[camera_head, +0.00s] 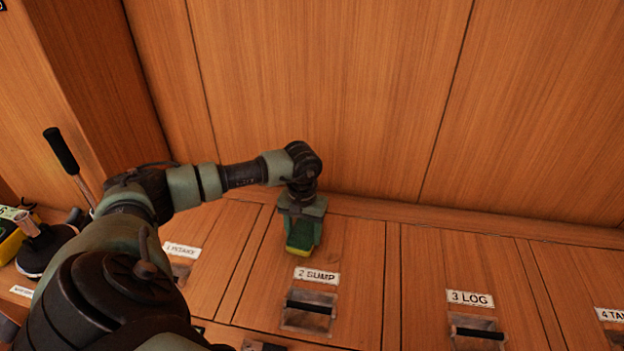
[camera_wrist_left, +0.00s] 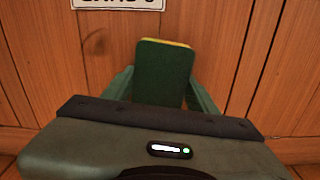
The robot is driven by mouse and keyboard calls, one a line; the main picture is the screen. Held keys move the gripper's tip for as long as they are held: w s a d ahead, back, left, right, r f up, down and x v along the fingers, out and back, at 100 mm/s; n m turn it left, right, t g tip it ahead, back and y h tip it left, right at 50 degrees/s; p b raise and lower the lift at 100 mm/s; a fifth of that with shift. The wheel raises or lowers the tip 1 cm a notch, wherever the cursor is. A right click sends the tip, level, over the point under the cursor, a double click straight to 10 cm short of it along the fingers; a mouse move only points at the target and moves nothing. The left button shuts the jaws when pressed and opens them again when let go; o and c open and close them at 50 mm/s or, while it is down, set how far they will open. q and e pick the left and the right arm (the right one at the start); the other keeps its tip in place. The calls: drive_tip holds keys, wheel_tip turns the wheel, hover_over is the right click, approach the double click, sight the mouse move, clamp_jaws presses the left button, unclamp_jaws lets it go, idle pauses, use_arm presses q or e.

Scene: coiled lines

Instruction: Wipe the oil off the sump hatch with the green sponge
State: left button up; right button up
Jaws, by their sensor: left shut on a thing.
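My left gripper (camera_head: 300,225) is shut on the green sponge (camera_head: 301,241), which has a yellow layer along one side. The gripper points down over the upper part of the sump hatch (camera_head: 350,265), behind its "2 SUMP" label (camera_head: 317,276). In the left wrist view the sponge (camera_wrist_left: 163,75) sits between the two green fingers, its yellow edge at the top. I cannot tell whether the sponge touches the wood. My right gripper is not in view.
The sump hatch has a recessed handle (camera_head: 308,311). A hatch labelled "3 LOG" (camera_head: 470,299) lies to the right, and another hatch, partly behind my arm, to the left. A wooden wall (camera_head: 330,90) rises behind. Several items, including a black-handled tool (camera_head: 61,151), stand at far left.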

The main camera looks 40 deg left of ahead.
use_arm(q)
drive_tip(key=shift+s+a, duration=0.15)
drive_tip(key=shift+a, duration=0.05)
